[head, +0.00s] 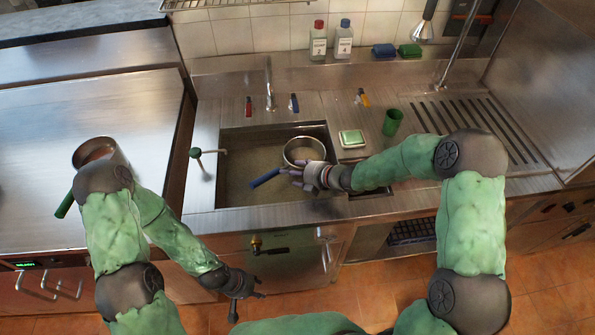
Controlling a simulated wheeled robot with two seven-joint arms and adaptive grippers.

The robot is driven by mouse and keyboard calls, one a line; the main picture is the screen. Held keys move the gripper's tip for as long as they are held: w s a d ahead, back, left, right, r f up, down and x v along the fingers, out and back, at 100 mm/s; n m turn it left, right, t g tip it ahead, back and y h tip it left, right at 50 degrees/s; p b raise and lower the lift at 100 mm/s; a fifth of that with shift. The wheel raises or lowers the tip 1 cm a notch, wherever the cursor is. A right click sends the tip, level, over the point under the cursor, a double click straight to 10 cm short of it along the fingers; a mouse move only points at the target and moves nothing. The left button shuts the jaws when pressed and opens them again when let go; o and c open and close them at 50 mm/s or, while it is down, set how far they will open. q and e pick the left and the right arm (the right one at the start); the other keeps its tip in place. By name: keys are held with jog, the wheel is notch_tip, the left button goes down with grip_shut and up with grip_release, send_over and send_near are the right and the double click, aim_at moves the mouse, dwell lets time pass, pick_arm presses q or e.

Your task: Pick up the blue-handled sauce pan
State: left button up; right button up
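The blue-handled sauce pan is a round metal pan (304,151) in the sink, with its blue handle (265,178) pointing down-left. My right gripper (292,178) is over the sink, just below the pan's bowl and at the upper right end of the handle. Its fingers point left and overlap the handle's near end. I cannot tell whether they touch or grip it. My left gripper (248,304) hangs low in front of the sink cabinet, away from the pan. Its dark fingers are spread and hold nothing.
A second pan (97,151) with a green handle (65,205) stands on the left steel counter, partly behind my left arm. A green cup (392,122), a sponge dish (352,138) and a faucet (269,85) surround the sink (226,160). Bottles (318,42) stand behind.

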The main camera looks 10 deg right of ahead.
aim_at(275, 171)
jog(key=b+x, duration=0.1)
jog(key=x, duration=0.5)
jog(key=shift+s+d+f+b, duration=0.15)
jog(key=shift+f+b, duration=0.2)
jog(key=shift+r+b+x, duration=0.25)
jog(key=shift+b+x, duration=0.5)
jog(key=shift+x, duration=1.95)
jog(key=shift+r, duration=0.1)
grip_shut()
